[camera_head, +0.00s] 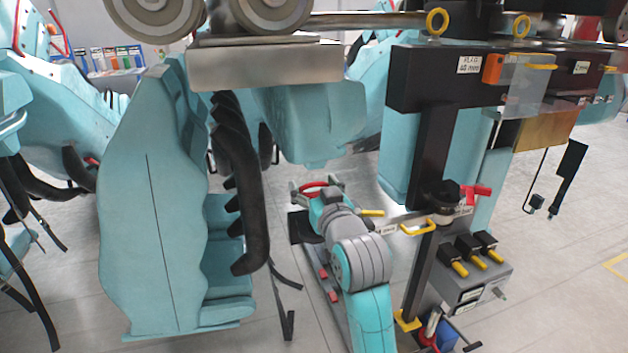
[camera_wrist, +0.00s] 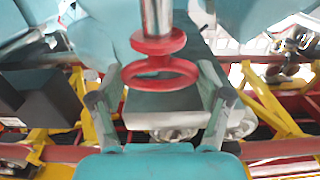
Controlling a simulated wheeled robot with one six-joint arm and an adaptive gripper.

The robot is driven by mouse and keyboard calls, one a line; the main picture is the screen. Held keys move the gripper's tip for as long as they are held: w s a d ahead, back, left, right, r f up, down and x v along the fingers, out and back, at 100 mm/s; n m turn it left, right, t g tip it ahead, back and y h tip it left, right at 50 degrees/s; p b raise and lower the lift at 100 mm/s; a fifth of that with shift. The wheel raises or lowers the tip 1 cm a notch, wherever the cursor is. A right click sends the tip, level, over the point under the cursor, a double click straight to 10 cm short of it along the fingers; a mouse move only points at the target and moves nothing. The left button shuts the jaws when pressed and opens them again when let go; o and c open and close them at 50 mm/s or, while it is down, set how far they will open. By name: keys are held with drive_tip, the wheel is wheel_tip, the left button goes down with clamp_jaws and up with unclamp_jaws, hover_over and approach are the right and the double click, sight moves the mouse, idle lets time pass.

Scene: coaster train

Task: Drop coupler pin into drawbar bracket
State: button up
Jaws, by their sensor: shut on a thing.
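In the wrist view, the coupler pin has a shiny metal shaft (camera_wrist: 158,18), a red collar and a red ring handle (camera_wrist: 160,78). In the head view, my gripper (camera_head: 316,194) is small and low beneath the coaster car, with a red curve of the ring showing. I cannot pick out the drawbar bracket for certain. A grey plate (camera_wrist: 165,108) shows behind the ring.
A teal seat body (camera_head: 155,210) with black restraints (camera_head: 240,190) stands left of my arm. A black post (camera_head: 432,150) and a grey box with yellow-tipped levers (camera_head: 475,268) stand right. Yellow and red track parts (camera_wrist: 265,100) lie behind my gripper.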

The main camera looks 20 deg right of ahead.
drive_tip(key=shift+f, duration=2.65)
drive_tip(key=o, duration=1.4)
drive_tip(key=shift+o, duration=0.2)
drive_tip(key=shift+f, duration=0.1)
drive_tip(key=s, duration=1.2)
